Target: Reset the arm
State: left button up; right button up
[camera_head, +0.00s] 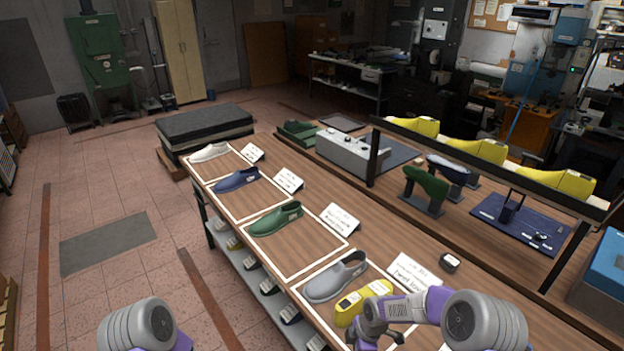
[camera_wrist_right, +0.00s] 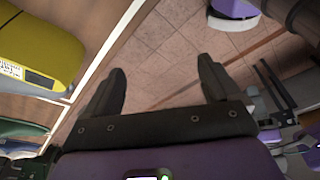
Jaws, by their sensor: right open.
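My right arm comes in from the lower right of the head view, and its wrist and gripper (camera_head: 370,338) hang near the bench's front edge, beside a yellow shoe last (camera_head: 362,300). In the right wrist view my right gripper (camera_wrist_right: 165,92) has its two dark fingers spread wide, with nothing between them but tiled floor behind. The yellow last also shows in the right wrist view (camera_wrist_right: 40,45), to the left of the fingers and apart from them. Of my left arm only a grey and purple link (camera_head: 135,326) shows at the lower left; its gripper is out of frame.
A grey shoe (camera_head: 335,277), green shoe (camera_head: 275,219), blue shoe (camera_head: 237,180) and white shoe (camera_head: 210,152) lie in a row on the wooden bench (camera_head: 315,232), with label cards beside them. Yellow lasts (camera_head: 478,150) sit on a raised rack. The floor at left is open.

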jog(key=s+a+f+m+y, duration=0.1)
jog(key=s+f+m, duration=0.3)
jog(key=s+m, duration=0.65)
jog(key=s+a+f+m, duration=0.1)
jog(key=s+f+m, duration=0.4)
jog(key=s+m, duration=0.6)
pick_arm(q)
notch_tip(320, 180, down, 17)
jog(key=b, duration=1.7)
jog(key=shift+s, duration=0.2)
pick_arm(e)
notch_tip(320, 180, down, 17)
jog(key=shift+r+n+t, duration=0.2)
jog(key=shift+n+t, duration=0.1)
jog(key=shift+n, duration=0.05)
jog(key=shift+s, duration=0.1)
jog(key=shift+c, duration=0.5)
